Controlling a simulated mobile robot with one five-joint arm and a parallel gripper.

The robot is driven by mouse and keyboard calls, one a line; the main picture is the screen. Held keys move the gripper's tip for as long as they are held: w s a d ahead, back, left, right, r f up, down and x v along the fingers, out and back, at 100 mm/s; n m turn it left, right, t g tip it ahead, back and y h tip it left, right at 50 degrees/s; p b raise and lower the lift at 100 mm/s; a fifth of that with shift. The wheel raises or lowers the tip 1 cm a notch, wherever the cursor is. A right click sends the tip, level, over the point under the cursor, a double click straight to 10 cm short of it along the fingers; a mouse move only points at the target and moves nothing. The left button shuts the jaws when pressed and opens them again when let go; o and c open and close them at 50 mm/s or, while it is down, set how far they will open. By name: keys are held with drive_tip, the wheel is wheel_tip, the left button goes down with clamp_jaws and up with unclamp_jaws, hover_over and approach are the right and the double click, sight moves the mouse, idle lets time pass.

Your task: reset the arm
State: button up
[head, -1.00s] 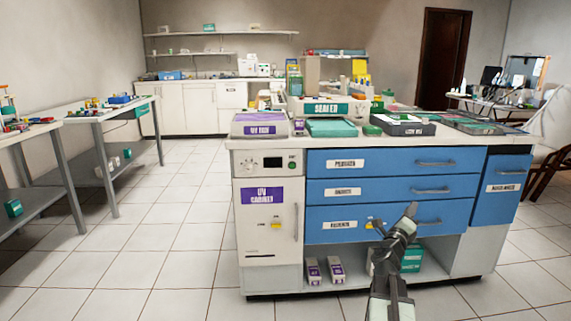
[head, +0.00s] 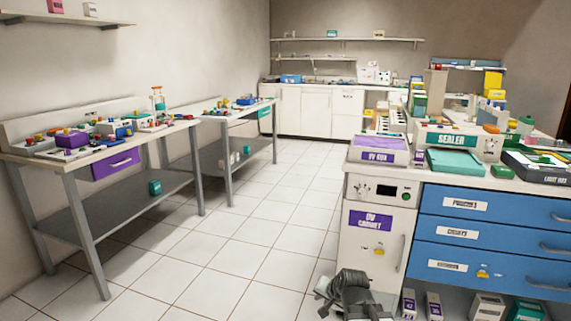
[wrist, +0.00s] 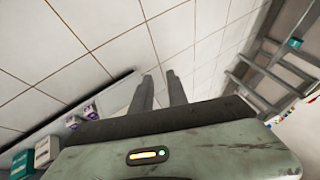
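My arm (head: 352,296) shows folded low at the bottom of the head view, in front of the white UV cabinet (head: 371,245). In the wrist view my gripper (wrist: 159,76) points out over the tiled floor. Its two dark fingers stand apart with a gap between them, and nothing is held. The fingertips touch nothing that I can see.
The counter with blue drawers (head: 490,235) stands close at right. Its open lower shelf holds several boxes. Two grey worktables, a nearer one (head: 95,150) and a farther one (head: 222,116), line the left wall. The tiled floor (head: 230,250) between is clear.

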drive_tip(key=s+d+f+n+g+h, duration=0.1)
drive_tip(key=s+d+f+n+g, duration=0.15)
drive_tip(key=s, duration=0.45)
drive_tip(key=s+d+f+n+g+h, duration=0.1)
drive_tip(key=s+d+f+n+g, duration=0.1)
drive_tip(key=s+g, duration=0.35)
wheel_tip(320, 180, up, 38)
drive_tip(key=s+t+p, duration=0.1)
drive_tip(key=p, duration=3.6)
drive_tip(key=shift+s+n+p, duration=0.25)
drive_tip(key=shift+n+p, duration=0.1)
drive_tip(key=shift+p, duration=0.05)
drive_tip(key=shift+f, duration=0.1)
